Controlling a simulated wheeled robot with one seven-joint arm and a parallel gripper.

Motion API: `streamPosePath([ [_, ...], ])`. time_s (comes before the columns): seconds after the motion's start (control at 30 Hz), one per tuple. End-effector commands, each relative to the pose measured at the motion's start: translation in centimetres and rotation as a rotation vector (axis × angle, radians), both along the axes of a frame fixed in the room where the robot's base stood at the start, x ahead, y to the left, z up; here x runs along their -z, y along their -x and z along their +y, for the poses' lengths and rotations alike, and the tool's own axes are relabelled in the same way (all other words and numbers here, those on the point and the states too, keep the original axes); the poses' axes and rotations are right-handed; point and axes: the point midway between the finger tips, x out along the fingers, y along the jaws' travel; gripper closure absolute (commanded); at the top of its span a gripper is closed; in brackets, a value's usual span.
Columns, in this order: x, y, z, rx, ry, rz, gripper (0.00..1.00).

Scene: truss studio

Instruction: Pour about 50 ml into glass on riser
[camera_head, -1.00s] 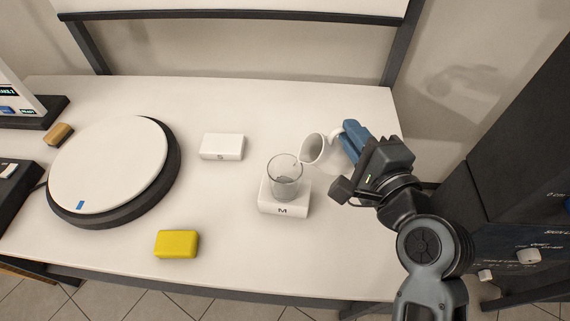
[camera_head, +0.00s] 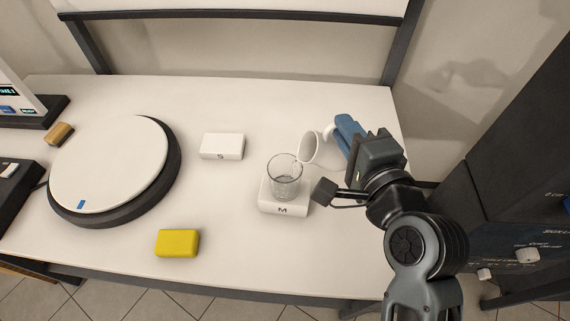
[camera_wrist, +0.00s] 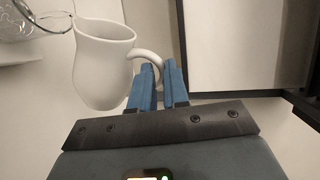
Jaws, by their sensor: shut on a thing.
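A clear glass (camera_head: 285,178) stands upright on a small white riser marked M (camera_head: 283,208). It also shows in part at the top left of the wrist view (camera_wrist: 14,22). My gripper (camera_head: 347,133) is shut on the handle of a white pitcher (camera_head: 310,149), to the right of the glass. In the wrist view the pitcher (camera_wrist: 103,65) hangs from the blue fingers (camera_wrist: 158,82) by its handle. The pitcher is tilted with its mouth toward the glass, its lip close to the glass rim. A little clear liquid seems to show in the glass; its level is hard to tell.
A white block (camera_head: 222,146) lies behind and left of the glass. A yellow block (camera_head: 177,243) lies at the front. A large round white turntable (camera_head: 108,165) with a black base fills the left. The tabletop between them is clear.

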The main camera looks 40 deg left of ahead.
Motion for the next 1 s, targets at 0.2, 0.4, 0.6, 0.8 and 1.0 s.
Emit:
streamPosePath([
  [0.2,-0.2,0.08,0.1,0.0,0.005,-0.01,1.0],
  [0.4,-0.26,0.14,0.16,0.001,0.012,-0.017,1.0],
  [0.6,-0.32,0.21,0.22,0.0,0.018,-0.023,1.0],
  [0.8,-0.4,0.29,0.3,0.0,0.026,-0.032,1.0],
  [1.0,-0.47,0.36,0.37,0.0,0.035,-0.041,1.0],
])
